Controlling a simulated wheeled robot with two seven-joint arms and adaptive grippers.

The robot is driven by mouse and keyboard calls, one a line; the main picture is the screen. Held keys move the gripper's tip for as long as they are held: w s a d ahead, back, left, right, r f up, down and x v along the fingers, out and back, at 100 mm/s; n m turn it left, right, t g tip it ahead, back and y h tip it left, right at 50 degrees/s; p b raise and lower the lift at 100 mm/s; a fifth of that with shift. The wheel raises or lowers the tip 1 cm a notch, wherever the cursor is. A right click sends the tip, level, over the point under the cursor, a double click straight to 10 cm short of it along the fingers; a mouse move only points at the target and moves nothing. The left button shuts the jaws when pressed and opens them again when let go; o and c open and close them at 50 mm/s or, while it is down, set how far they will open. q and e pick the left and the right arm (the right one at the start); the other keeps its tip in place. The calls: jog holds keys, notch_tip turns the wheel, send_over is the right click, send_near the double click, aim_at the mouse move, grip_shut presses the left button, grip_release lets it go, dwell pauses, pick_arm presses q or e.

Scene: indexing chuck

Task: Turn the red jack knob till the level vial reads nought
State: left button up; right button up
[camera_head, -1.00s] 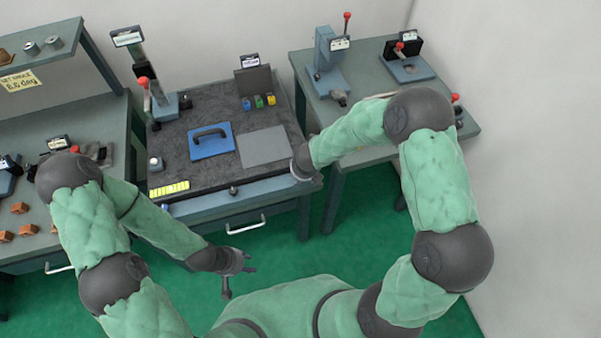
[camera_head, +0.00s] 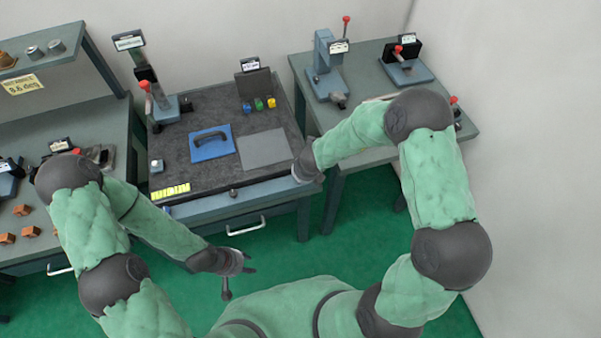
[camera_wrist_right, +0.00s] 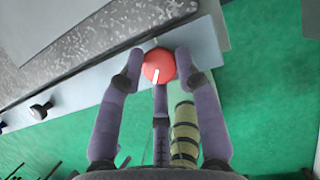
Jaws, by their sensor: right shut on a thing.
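The red jack knob (camera_wrist_right: 158,66), with a white mark on its face, shows in the right wrist view at the front edge of the granite-topped bench. My right gripper (camera_wrist_right: 159,72) is shut on it, with a fingertip on each side. In the head view the knob and the right fingers are hidden by my right wrist at the bench's front right corner. A yellow strip with dark marks (camera_head: 171,191), perhaps the level vial, lies at the front left of the dark plate; its reading is too small to tell. My left gripper (camera_head: 238,281) is open and empty, in front of the bench.
A blue plate with a black handle (camera_head: 211,143) and a grey plate (camera_head: 264,149) lie on the dark surface (camera_head: 215,178). A red-tipped lever stand (camera_head: 162,105) is at its left. Side tables hold other fixtures. The green floor in front is clear.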

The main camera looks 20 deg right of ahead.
jog(key=n+p, duration=0.2)
jog(key=p, duration=0.1)
jog(key=n+y+p, duration=0.1)
jog(key=n+p, duration=0.1)
jog(key=n+g+y+p, duration=0.1)
jog(key=n+p, duration=0.1)
jog(key=p, duration=0.1)
jog(key=shift+w+d+r+p, duration=0.2)
jog(key=shift+d+r+p, duration=0.05)
jog(key=shift+p, duration=0.05)
jog(key=shift+w+f+n+y+p, duration=0.1)
jog(key=shift+n+y+p, duration=0.3)
jog(key=shift+n+p, duration=0.5)
jog(key=o, duration=1.2)
jog(key=shift+c, duration=0.2)
jog(key=shift+f, duration=0.1)
